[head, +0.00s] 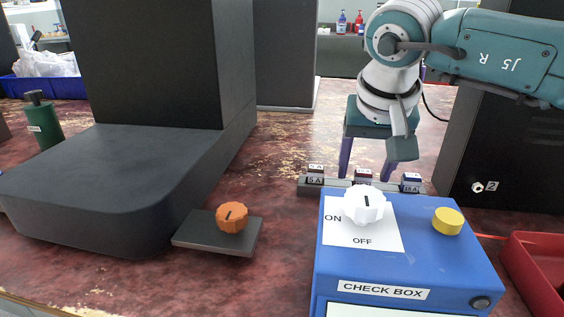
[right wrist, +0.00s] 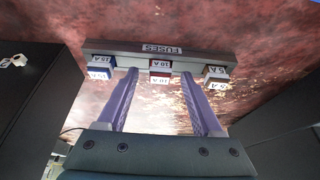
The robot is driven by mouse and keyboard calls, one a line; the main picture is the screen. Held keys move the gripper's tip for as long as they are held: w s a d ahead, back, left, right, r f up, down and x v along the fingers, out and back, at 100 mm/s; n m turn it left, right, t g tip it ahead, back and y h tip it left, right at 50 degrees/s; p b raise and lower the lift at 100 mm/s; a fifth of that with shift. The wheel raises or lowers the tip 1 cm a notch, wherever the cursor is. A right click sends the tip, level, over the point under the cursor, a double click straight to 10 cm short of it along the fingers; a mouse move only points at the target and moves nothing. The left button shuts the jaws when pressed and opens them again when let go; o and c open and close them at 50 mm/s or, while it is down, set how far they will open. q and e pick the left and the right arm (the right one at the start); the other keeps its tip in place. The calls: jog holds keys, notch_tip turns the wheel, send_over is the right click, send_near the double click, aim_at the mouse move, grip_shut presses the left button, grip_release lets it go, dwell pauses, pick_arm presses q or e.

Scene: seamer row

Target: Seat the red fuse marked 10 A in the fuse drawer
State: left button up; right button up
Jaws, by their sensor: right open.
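The red fuse marked 10 A (right wrist: 160,67) stands in the middle of a grey fuse rack (right wrist: 120,46), between a blue 15 A fuse (right wrist: 101,67) and a brown 5 A fuse (right wrist: 215,73). In the head view the rack (head: 336,186) lies behind the blue check box, and the red fuse (head: 363,175) is partly hidden by it. My right gripper (head: 368,170) points down at the rack, open and empty. In the right wrist view its purple fingertips (right wrist: 160,76) show on either side of the red fuse, not touching it. I cannot identify the fuse drawer for sure. My left gripper is out of view.
The check box (head: 400,260) has a white knob (head: 364,205) and a yellow button (head: 447,221). A dark plate (head: 198,236) with an orange knob (head: 232,217) lies by a large grey machine (head: 100,180). A red bin (head: 535,275) stands right.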

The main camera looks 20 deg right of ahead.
jog(key=shift+c, duration=0.3)
grip_shut()
dwell(0.3)
